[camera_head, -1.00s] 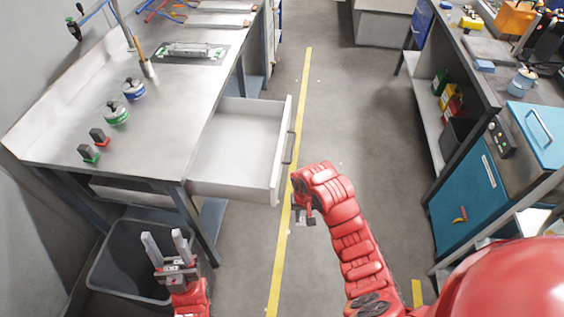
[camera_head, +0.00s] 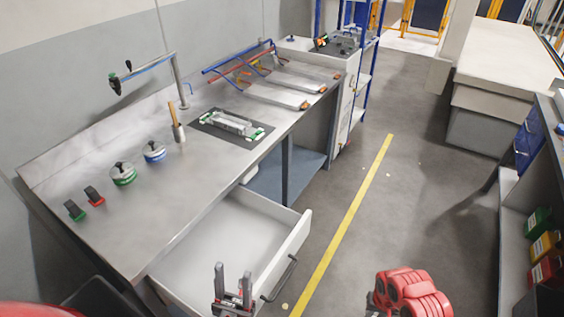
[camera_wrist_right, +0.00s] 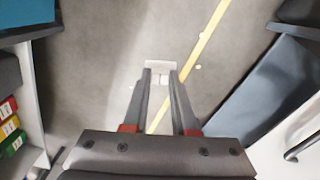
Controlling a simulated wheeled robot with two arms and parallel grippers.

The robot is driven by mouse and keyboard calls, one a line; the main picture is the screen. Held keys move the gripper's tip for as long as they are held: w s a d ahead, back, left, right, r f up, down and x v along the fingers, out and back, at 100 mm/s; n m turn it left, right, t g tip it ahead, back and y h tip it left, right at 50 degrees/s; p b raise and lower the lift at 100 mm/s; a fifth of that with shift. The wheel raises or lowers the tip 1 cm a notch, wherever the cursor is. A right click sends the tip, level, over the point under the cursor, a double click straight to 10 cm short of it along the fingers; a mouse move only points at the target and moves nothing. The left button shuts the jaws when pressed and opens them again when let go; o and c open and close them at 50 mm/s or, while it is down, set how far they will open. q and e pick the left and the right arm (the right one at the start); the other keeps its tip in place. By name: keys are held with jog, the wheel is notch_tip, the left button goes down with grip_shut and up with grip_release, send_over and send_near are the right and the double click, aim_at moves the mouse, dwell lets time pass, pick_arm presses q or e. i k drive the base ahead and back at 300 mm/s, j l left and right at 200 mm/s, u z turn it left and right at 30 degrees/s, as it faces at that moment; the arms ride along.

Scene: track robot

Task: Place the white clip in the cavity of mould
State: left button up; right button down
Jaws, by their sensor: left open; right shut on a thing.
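In the right wrist view, my right gripper (camera_wrist_right: 160,77) is shut on the white clip (camera_wrist_right: 158,65), a small pale piece at its fingertips, held above the floor. In the head view only the bulky red end of my right arm shows at the bottom right, and the clip is not visible there. The mould (camera_head: 232,124), a grey block with green and white parts at its ends, lies on a dark mat (camera_head: 254,138) on the workbench. Its cavity is too small to make out. My left gripper (camera_head: 232,282) is open, fingers pointing up, and overlaps the open drawer in the picture.
The white drawer (camera_head: 225,235) stands pulled out below the workbench (camera_head: 170,195), with its handle (camera_head: 280,280) facing the aisle. Weighted pots (camera_head: 123,174), a tool cup (camera_head: 179,133) and small clamps (camera_head: 76,211) stand on the bench.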

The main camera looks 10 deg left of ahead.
aim_at(230, 123)
jog(key=i+l+u, duration=0.4)
jog(key=l, duration=0.25)
jog(key=i+l+u, duration=0.15)
jog(key=l, duration=0.25)
jog(key=i+l+u, duration=0.2)
jog(key=l, duration=0.15)
jog(key=l+u, duration=0.2)
jog(key=l, duration=0.2)
